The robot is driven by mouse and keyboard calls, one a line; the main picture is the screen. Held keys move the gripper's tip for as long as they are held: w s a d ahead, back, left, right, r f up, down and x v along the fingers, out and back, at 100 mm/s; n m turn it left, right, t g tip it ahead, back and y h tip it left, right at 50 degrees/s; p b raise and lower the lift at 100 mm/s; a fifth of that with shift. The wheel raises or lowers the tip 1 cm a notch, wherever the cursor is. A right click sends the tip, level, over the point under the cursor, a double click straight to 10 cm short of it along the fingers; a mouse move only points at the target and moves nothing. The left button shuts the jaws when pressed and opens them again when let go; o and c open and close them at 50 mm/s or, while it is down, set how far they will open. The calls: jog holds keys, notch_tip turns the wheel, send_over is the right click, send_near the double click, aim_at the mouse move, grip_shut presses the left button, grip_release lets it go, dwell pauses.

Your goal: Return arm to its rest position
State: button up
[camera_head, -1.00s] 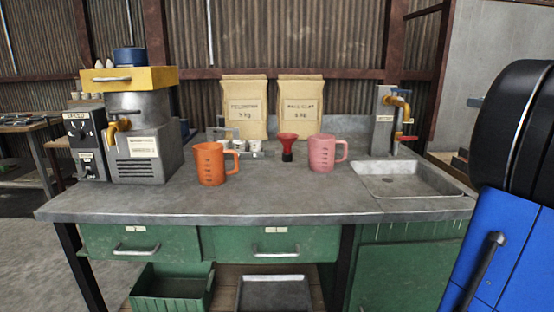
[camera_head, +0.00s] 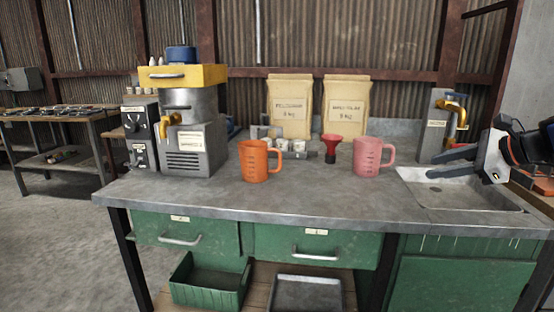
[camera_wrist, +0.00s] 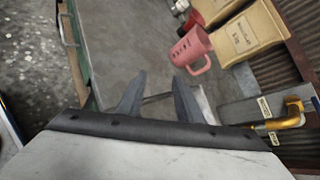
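My gripper (camera_head: 437,164) is at the right of the head view, above the sink (camera_head: 470,190), with its fingers pointing left. Its two fingers are spread apart with nothing between them. In the wrist view my gripper (camera_wrist: 158,92) also shows open and empty over the worktop's sink end. A pink measuring mug (camera_head: 368,157) stands upright on the worktop, left of the fingertips and apart from them; it also shows in the wrist view (camera_wrist: 191,50). An orange measuring mug (camera_head: 254,161) stands upright further left.
The brass tap (camera_head: 456,108) rises behind the sink, close to my gripper. Two paper sacks (camera_head: 290,104) stand at the back, with a red funnel (camera_head: 331,147) before them. A grey machine with a yellow drawer (camera_head: 184,75) is at the left. The front of the worktop (camera_head: 300,198) is clear.

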jog(key=s+a+f+n+g+h, duration=0.1)
jog(key=s+a+f+n+g, duration=0.1)
jog(key=s+a+f+n, duration=0.5)
jog(key=s+a+f+n+g, duration=0.2)
jog(key=a+f+n+g, duration=0.15)
jog(key=a+f, duration=0.35)
jog(key=s+a+f+n+h, duration=0.3)
jog(key=s+f+n+h, duration=0.1)
jog(key=s+f+n, duration=0.5)
jog(key=shift+s+a+n, duration=0.35)
jog(key=shift+s+n, duration=0.75)
jog(key=shift+n, duration=1.05)
jog(key=shift+f, duration=0.1)
